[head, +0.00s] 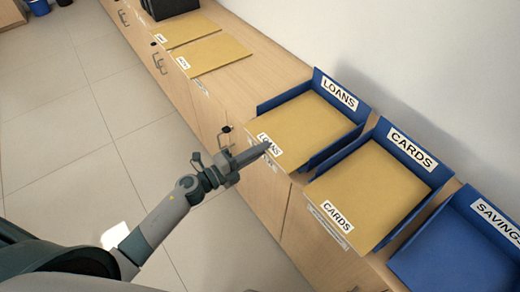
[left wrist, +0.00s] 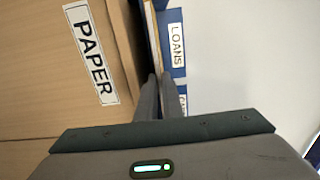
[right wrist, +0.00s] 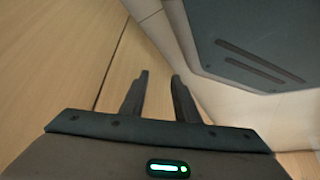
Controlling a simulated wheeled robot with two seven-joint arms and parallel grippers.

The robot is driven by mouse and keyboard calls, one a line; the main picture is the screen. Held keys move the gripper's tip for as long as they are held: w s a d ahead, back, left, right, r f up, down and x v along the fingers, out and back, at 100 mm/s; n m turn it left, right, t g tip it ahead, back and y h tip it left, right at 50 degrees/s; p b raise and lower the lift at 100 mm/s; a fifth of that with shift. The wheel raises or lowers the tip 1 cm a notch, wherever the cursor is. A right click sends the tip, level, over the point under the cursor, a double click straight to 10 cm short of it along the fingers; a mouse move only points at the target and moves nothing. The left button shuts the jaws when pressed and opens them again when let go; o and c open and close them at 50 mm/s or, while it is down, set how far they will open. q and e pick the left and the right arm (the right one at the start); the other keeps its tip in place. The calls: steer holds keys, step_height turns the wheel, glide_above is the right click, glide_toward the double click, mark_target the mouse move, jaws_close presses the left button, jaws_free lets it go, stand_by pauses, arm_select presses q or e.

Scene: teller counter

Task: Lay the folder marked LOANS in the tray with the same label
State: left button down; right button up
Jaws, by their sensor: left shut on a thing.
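The tan folder marked LOANS (head: 308,124) lies over the blue tray labelled LOANS (head: 339,93) in the head view, with its labelled edge at the tray's open front. My left gripper (head: 267,148) is shut on that front edge, beside the folder's label. The left wrist view shows its two fingers (left wrist: 158,95) close together, with the tray's LOANS label (left wrist: 176,43) just beyond. Whether the folder rests fully on the tray floor is hard to tell. My right gripper (right wrist: 160,95) is open and empty, in front of wooden cabinet fronts in the right wrist view.
A tan folder marked CARDS (head: 365,190) lies in the CARDS tray (head: 412,150). The SAVINGS tray (head: 460,250) at right is empty. Two more tan folders (head: 212,54) lie farther along the counter, near a dark object (head: 170,8). A PAPER label (left wrist: 91,53) is on a cabinet front.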

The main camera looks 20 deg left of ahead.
arm_select(q)
steer(key=c, duration=1.8)
jaws_free()
steer(key=shift+c, duration=0.2)
arm_select(e)
steer(key=shift+s, duration=0.1)
arm_select(q)
steer(key=shift+s+a, duration=0.1)
